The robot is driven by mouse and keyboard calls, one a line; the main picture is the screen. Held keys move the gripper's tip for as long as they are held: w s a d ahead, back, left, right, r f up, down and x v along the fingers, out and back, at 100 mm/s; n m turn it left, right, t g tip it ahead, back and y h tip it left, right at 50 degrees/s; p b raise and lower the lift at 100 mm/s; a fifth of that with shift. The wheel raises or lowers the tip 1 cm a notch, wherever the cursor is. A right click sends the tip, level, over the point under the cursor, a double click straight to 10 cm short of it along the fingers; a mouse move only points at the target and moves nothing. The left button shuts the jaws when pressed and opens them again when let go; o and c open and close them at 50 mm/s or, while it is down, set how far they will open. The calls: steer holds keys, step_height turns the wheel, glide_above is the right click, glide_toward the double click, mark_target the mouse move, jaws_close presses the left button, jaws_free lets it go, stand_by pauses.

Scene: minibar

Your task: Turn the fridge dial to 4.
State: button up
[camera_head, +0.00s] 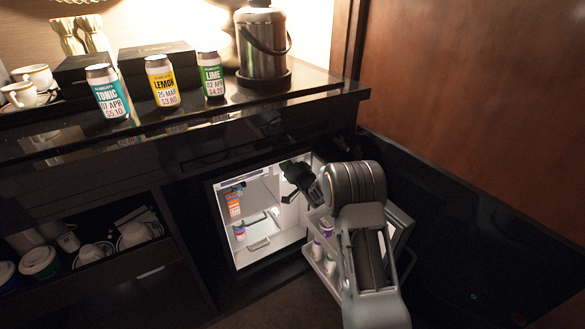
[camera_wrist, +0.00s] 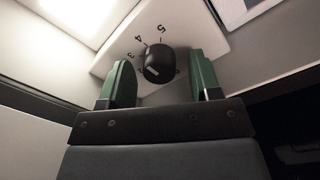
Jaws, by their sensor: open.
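The fridge (camera_head: 225,190) stands open under the counter in the head view, with its inside lit. The black dial (camera_wrist: 157,65) shows in the wrist view on a pale panel (camera_wrist: 188,38). The numbers 3, 4 and 5 are printed around it. A short white mark shows on the knob at its lower left; I cannot tell surely which number it points to. My gripper (camera_wrist: 161,78) is open, with one green finger on each side of the dial in the picture. No contact is visible. In the head view my gripper (camera_head: 289,184) is at the fridge's upper right, and the dial is hidden.
The open fridge door (camera_head: 399,222) with bottles in its rack is on the right, partly behind my arm. Small items stand on the left inside the fridge. Tonic (camera_head: 107,92), lemon (camera_head: 162,81) and lime (camera_head: 211,75) cans stand on the counter above, beside a steel flask (camera_head: 261,45).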

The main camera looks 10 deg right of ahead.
steer(key=p+v, duration=0.3)
steer(key=v, duration=1)
steer(key=shift+s, duration=0.4)
steer(key=shift+d, duration=0.1)
